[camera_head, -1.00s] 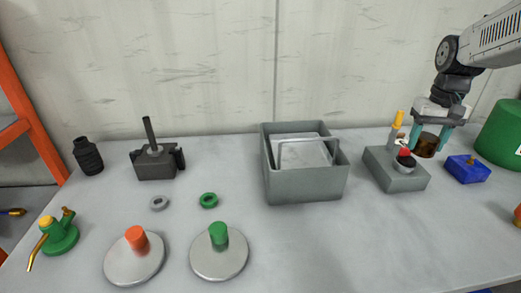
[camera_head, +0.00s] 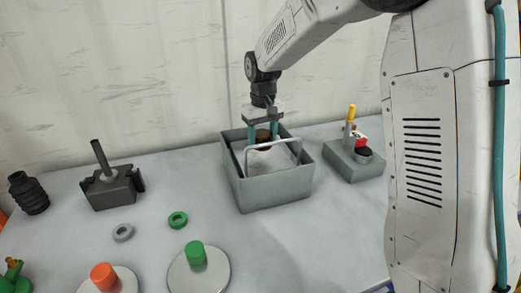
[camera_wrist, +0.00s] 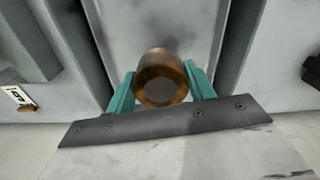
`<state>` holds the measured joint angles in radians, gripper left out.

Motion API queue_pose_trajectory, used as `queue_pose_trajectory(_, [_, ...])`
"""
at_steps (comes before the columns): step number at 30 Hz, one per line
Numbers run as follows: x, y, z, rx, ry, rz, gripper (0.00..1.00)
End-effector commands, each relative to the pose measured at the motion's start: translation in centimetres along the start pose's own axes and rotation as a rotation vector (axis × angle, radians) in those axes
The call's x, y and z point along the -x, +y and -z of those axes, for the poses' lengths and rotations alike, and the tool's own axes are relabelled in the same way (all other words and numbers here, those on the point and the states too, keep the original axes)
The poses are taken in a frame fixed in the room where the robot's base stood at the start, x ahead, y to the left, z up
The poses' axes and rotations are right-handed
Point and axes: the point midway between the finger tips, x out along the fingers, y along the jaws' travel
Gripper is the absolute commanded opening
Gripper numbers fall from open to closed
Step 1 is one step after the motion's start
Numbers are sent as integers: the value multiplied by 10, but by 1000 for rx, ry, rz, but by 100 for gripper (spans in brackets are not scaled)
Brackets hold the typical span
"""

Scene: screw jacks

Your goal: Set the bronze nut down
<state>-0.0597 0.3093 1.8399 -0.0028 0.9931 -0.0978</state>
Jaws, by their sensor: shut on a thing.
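The bronze nut (camera_wrist: 162,78) is a short brown-orange cylinder between the two teal fingers in the wrist view. My gripper (camera_head: 262,134) is shut on it. In the head view the nut (camera_head: 263,136) shows between the fingers, over the back part of the grey open box (camera_head: 275,193). I cannot tell whether the nut touches anything in the box.
The box has a light handle bar (camera_head: 272,144) across it. Right of it stands a grey block (camera_head: 352,164) with a yellow-topped post. To the left are a green ring (camera_head: 177,220), a grey ring (camera_head: 122,232), a dark jack (camera_head: 112,190) and two discs with pegs.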

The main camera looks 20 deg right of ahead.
Motion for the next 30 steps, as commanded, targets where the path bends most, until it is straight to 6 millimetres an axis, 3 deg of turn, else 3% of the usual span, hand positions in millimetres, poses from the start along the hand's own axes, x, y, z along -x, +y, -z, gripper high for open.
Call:
queue_pose_trajectory(5, [-11,0,0,0,1,0,0])
queue_pose_trajectory(12, [-40,1,0,-1,0,0,0])
queue_pose_trajectory(23, [-45,1,0,-2,2,0,0])
queue_pose_trajectory(24, [-46,1,0,-2,0,0,59])
queue_pose_trajectory(26, [-46,1,0,-2,0,0,75])
queue_pose_trajectory(30, [-45,1,0,-2,0,0,75])
